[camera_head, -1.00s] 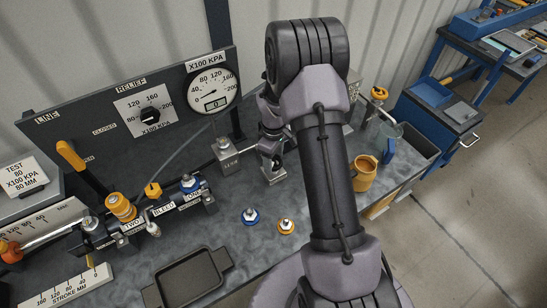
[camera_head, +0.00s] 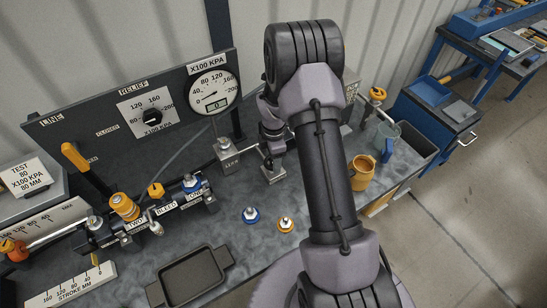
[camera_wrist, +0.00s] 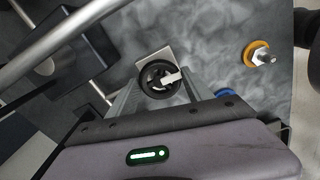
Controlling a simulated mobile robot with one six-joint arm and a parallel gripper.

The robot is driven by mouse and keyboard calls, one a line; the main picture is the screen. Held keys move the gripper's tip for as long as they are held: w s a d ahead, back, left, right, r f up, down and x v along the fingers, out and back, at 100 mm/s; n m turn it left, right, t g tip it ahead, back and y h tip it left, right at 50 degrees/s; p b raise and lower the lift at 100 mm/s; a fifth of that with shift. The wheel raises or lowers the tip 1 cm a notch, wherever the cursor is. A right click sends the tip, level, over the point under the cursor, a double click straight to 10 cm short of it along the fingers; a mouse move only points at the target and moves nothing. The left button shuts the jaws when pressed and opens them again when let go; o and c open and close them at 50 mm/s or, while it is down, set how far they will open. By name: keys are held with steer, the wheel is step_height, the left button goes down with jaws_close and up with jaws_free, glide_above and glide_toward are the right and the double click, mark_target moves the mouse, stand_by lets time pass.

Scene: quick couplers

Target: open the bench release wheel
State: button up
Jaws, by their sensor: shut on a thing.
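The release wheel (camera_wrist: 160,79) is a small black round handwheel with a pale bar across it. It sits on a light metal block, seen in the wrist view. My gripper (camera_wrist: 162,82) reaches down over it, with its fingers on either side of the wheel, shut on it. In the head view my gripper (camera_head: 268,160) is low over the bench, just above the metal block (camera_head: 276,174). My arm and gripper hide the wheel there.
A blue-capped fitting (camera_head: 250,215) and an orange-ringed fitting (camera_head: 286,225) lie on the bench. A black tray (camera_head: 192,275) is at the front. A coupler row (camera_head: 150,208) stands left. An orange mug (camera_head: 361,172) is right of my arm. A gauge (camera_head: 209,91) is behind.

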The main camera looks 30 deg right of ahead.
steer(key=shift+n, duration=0.4)
steer(key=o, duration=1.4)
steer(key=shift+r, duration=0.1)
step_height(320, 180, up, 17)
steer(key=p, duration=0.3)
steer(key=shift+r, duration=0.15)
